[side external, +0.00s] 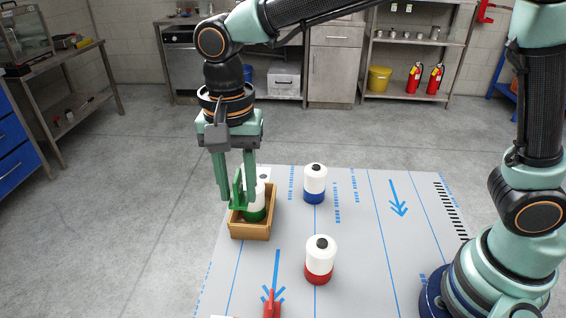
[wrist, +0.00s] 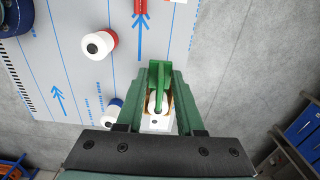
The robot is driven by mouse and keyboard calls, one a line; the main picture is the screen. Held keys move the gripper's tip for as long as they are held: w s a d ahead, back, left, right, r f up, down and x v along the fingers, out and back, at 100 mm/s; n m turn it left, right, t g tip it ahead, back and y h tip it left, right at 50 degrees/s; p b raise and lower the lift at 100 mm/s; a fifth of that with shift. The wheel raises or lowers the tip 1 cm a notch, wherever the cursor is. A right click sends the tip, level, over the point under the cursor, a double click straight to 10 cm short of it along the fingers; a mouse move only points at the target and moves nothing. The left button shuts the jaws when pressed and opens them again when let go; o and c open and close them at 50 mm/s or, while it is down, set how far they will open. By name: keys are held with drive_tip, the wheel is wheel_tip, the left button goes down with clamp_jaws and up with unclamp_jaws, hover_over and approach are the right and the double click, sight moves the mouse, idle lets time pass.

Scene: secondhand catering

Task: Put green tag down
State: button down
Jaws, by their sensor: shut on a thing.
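The green tag (side external: 238,192) is an upright flat piece gripped between the fingers of my gripper (side external: 237,196). It also shows in the wrist view (wrist: 158,75) between the two green fingers (wrist: 159,84). The tag is held at the wooden box (side external: 250,230), next to a white bottle with a green base (side external: 256,208) that stands inside the box. In the side view the tag overlaps the bottle and box rim, so I cannot tell whether it touches them. The fingers hide part of the box in the wrist view.
A white bottle with a blue base (side external: 315,184) and one with a red base (side external: 320,258) stand on the grey mat (side external: 370,270). A red tag (side external: 271,304) is at the mat's near side.

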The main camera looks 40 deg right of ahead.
drive_tip(key=w+d+n, duration=0.2)
drive_tip(key=d+n, duration=0.2)
drive_tip(key=d, duration=0.8)
drive_tip(key=n, duration=0.5)
hover_over(327, 225)
drive_tip(key=d, duration=0.3)
drive_tip(key=f, duration=0.2)
drive_tip(key=s+a+r+n, duration=0.2)
drive_tip(key=a+n, duration=0.4)
drive_tip(key=n, duration=0.3)
wheel_tip(327, 225, down, 19)
drive_tip(key=shift+d+f, duration=0.15)
drive_tip(key=shift+f, duration=0.05)
drive_tip(key=c, duration=0.5)
unclamp_jaws()
drive_tip(key=shift+f, duration=0.15)
drive_tip(key=shift+c, duration=0.2)
